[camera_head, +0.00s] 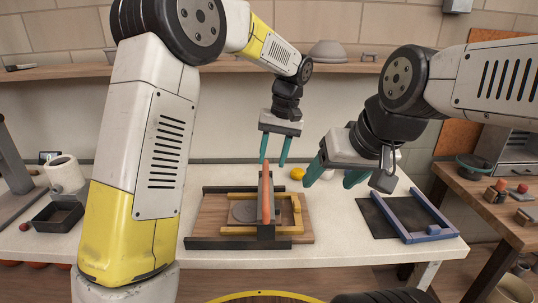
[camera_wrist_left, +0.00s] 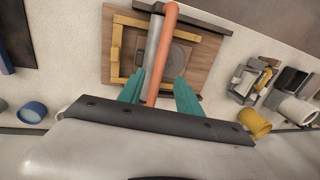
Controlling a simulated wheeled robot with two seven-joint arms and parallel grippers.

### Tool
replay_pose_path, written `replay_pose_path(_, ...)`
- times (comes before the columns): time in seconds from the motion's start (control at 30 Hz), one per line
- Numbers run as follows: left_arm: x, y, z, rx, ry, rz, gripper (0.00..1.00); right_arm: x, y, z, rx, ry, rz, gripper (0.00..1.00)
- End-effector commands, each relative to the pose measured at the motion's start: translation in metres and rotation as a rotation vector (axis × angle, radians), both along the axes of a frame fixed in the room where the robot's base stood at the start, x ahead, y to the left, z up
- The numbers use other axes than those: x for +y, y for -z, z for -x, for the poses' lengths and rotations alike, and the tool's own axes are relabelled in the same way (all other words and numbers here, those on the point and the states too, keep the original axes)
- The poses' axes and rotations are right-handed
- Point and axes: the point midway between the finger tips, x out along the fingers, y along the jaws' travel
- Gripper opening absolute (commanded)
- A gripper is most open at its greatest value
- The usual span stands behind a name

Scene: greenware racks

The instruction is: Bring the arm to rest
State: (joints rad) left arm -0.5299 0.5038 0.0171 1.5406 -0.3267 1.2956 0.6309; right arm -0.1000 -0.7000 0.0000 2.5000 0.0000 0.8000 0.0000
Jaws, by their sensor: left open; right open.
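My left gripper (camera_head: 274,150) hangs above the back of the wooden board with its two teal fingers apart, pointing down. In the left wrist view my left gripper (camera_wrist_left: 160,92) shows its fingers spread on either side of an orange bar (camera_wrist_left: 165,50), with no clear grip on it. My right gripper (camera_head: 332,181) is open and empty, pointing down and left over the worktable, right of the board. The left arm crosses the left part of the head view and hides some of the table.
The wooden board (camera_head: 212,216) carries a yellow frame (camera_head: 297,214), dark rails and a grey disc (camera_head: 243,211). A blue frame (camera_head: 437,214) lies on a dark mat to the right. A paper roll (camera_head: 64,172) and black tray (camera_head: 57,216) stand left. A shelf (camera_head: 345,69) runs behind.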

Motion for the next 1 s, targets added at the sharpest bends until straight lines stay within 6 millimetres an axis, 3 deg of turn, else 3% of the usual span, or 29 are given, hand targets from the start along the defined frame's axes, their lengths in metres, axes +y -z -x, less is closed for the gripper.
replay_pose_path(0.13, 0.013, -0.012, 0.005, -0.013, 0.001, 0.026, 0.41, 0.000, 0.000, 0.000, 0.000, 0.000, 0.000, 0.68)
replay_pose_path(0.27, 0.045, -0.037, 0.024, -0.049, 0.007, 0.094, 0.41, 0.000, 0.000, 0.000, 0.000, 0.000, 0.000, 0.68)
replay_pose_path(0.4, 0.087, -0.065, 0.057, -0.114, 0.022, 0.184, 0.41, 0.000, 0.000, 0.000, 0.000, 0.000, 0.000, 0.68)
replay_pose_path(0.6, 0.137, -0.087, 0.114, -0.235, 0.042, 0.287, 0.41, 0.000, 0.000, 0.000, 0.000, 0.000, 0.000, 0.68)
replay_pose_path(0.8, 0.170, -0.089, 0.173, -0.378, 0.058, 0.353, 0.41, 0.000, 0.000, 0.000, 0.000, 0.000, 0.000, 0.68)
replay_pose_path(1.0, 0.185, -0.079, 0.212, -0.493, 0.069, 0.378, 0.41, 0.000, 0.000, 0.000, 0.000, 0.000, 0.000, 0.68)
